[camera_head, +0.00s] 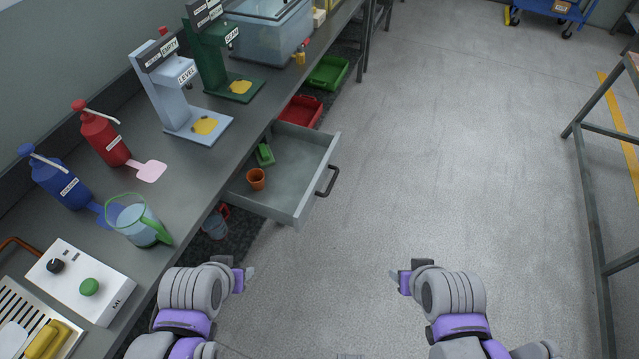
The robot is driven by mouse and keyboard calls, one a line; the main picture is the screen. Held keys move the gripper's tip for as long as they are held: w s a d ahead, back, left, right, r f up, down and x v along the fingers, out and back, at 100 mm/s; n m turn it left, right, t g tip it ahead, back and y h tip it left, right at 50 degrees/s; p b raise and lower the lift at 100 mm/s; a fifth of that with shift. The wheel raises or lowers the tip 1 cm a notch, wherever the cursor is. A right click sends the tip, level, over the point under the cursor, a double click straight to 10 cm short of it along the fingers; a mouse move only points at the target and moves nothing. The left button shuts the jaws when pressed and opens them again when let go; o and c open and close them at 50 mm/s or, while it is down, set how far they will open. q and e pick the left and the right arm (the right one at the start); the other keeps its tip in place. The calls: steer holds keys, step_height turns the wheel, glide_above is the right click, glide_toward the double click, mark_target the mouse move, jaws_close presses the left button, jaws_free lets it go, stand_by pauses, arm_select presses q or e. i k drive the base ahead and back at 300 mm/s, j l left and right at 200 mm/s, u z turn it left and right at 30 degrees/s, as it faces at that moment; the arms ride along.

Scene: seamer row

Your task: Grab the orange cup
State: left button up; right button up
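The orange cup (256,179) is small and stands in an open grey drawer (302,201) under the workbench, near the drawer's left front part. A green item (265,155) lies behind it in the same drawer. My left gripper (247,279) is in front of the drawer, below it in the picture, and apart from the cup. My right gripper (398,279) is over the open floor to the right of the drawer. Both grippers look empty. Their fingers are seen from an angle that does not show their opening.
The bench (190,190) holds a green-handled jug (138,222), red (103,138) and blue bottles (58,182), a white control box (80,281) and labelled machines. The drawer handle (328,181) sticks out rightward. A metal frame (588,190) stands far right. The middle floor is clear.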

mark_target(254, 177)
steer(key=i+u, duration=0.35)
steer(key=i+l+u, duration=0.15)
steer(key=i+u, duration=0.25)
steer(key=i+l+u, duration=0.2)
steer(key=u, duration=0.15)
